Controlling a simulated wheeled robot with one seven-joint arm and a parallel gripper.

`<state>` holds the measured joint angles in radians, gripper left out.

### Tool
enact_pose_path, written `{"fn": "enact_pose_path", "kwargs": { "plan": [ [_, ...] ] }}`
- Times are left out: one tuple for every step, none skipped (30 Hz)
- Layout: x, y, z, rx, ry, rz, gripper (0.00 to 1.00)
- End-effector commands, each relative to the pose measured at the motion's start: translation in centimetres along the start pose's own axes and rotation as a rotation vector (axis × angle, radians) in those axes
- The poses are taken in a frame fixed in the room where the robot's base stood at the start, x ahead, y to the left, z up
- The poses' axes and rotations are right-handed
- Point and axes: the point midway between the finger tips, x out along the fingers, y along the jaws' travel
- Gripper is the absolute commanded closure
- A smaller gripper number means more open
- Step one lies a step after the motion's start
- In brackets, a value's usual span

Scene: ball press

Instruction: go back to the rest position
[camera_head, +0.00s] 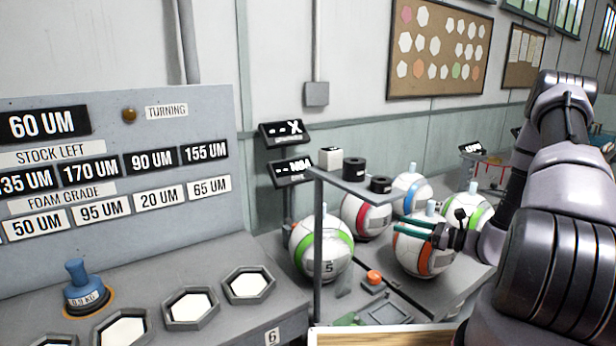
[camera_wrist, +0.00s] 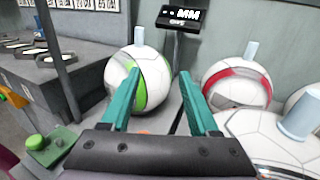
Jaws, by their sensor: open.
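My gripper (camera_head: 412,230) reaches in from the right in the head view, its teal fingers pointing left in front of the white balls. In the wrist view my gripper (camera_wrist: 158,92) has its two teal fingers spread apart with nothing between them. A white ball with a green band (camera_head: 318,248) stands to the left of the fingertips; it also shows beyond the fingers in the wrist view (camera_wrist: 150,72). A white ball with an orange-red band (camera_head: 418,262) lies behind and below the gripper. My arm covers the right side of the head view.
A grey post and shelf (camera_head: 345,180) with small black and white blocks stand left of my gripper. An orange button (camera_head: 374,277) sits below. A panel of labels (camera_head: 110,180), hexagonal sockets (camera_head: 190,306) and a blue-knobbed weight (camera_head: 82,290) are at left. More balls stand behind.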

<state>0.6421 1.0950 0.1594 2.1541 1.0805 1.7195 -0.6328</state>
Motion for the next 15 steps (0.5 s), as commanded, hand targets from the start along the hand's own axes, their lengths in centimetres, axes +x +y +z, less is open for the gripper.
{"fn": "enact_pose_path", "kwargs": {
  "plan": [
    [0.1, 0.1, 0.2, -0.004, 0.001, 0.006, 0.39],
    [0.2, 0.1, 0.5, -0.012, 0.004, 0.016, 0.39],
    [0.3, 0.3, 0.8, -0.019, 0.008, 0.026, 0.39],
    [0.3, 0.4, 1.0, -0.024, 0.010, 0.034, 0.39],
    [0.4, 0.4, 1.3, -0.030, 0.013, 0.042, 0.39],
    [0.5, 0.6, 1.6, -0.039, 0.018, 0.054, 0.39],
    [0.5, 0.7, 1.8, -0.045, 0.021, 0.062, 0.39],
    [0.6, 0.8, 2.0, -0.052, 0.025, 0.072, 0.39],
    [0.7, 1.0, 2.4, -0.063, 0.030, 0.086, 0.39],
    [0.8, 1.1, 2.7, -0.070, 0.033, 0.096, 0.39],
    [0.9, 1.2, 3.0, -0.078, 0.038, 0.107, 0.39],
    [1.0, 1.4, 3.5, -0.089, 0.044, 0.122, 0.39],
    [1.1, 1.6, 3.8, -0.099, 0.049, 0.136, 0.39],
    [1.1, 1.8, 4.2, -0.110, 0.056, 0.151, 0.39],
    [1.3, 2.1, 4.8, -0.127, 0.064, 0.172, 0.39]
  ]
}}
